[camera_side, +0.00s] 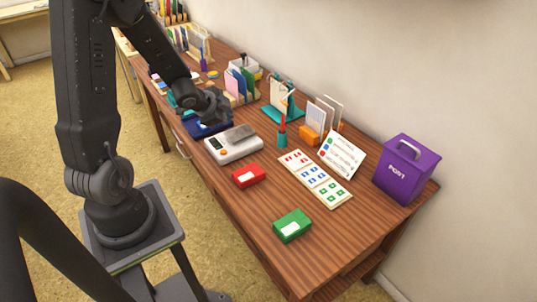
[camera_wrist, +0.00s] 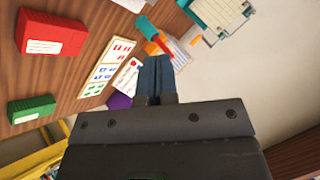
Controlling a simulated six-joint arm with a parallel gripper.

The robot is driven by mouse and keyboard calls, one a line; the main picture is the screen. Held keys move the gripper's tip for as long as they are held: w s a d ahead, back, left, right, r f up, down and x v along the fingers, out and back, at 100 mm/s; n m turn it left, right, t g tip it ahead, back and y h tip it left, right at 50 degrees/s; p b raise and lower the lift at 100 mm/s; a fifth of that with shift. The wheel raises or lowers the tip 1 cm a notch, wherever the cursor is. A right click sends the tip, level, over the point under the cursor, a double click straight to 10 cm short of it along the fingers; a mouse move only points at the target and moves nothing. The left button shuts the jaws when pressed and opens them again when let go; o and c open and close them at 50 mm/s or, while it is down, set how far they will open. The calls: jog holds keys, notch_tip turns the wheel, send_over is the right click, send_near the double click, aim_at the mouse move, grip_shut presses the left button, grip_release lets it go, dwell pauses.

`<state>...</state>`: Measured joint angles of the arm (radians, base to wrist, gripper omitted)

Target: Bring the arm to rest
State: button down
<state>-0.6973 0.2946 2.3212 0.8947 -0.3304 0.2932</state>
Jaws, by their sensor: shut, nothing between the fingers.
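My gripper (camera_wrist: 155,78) is shut and empty, its dark fingers together in the wrist view. In the side view my arm reaches over the far left part of the desk, with its end above a blue item near the scale; the fingertips are hard to make out there. The red inkpad box (camera_side: 249,176) and the green inkpad box (camera_side: 292,225) lie shut on the desk, apart from my gripper. Both also show at the left of the wrist view, the red box (camera_wrist: 50,36) above the green box (camera_wrist: 31,109).
A white scale (camera_side: 233,145) stands near my gripper. A stamp card (camera_side: 315,179), a tilted sign (camera_side: 342,154) and a purple post box (camera_side: 405,170) stand to the right. File racks and holders line the wall. The desk's front right (camera_side: 330,245) is clear.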

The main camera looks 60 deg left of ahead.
jog(key=d+r+n+y, duration=0.1)
jog(key=d+r+n, duration=0.1)
jog(key=d+r, duration=0.35)
jog(key=s+d+r+n+g+h, duration=0.1)
jog(key=s+d+r+n+h, duration=0.1)
jog(key=s+d+r, duration=0.4)
jog(key=s+d+r+n+g+h, duration=0.1)
jog(key=s+d+r, duration=0.5)
jog(key=d, duration=0.6)
jog(key=shift+s+d+r+n+g+h, duration=0.2)
jog(key=shift+s+n+g+h, duration=0.2)
jog(key=shift+s+n, duration=0.45)
jog(key=shift+s, duration=0.1)
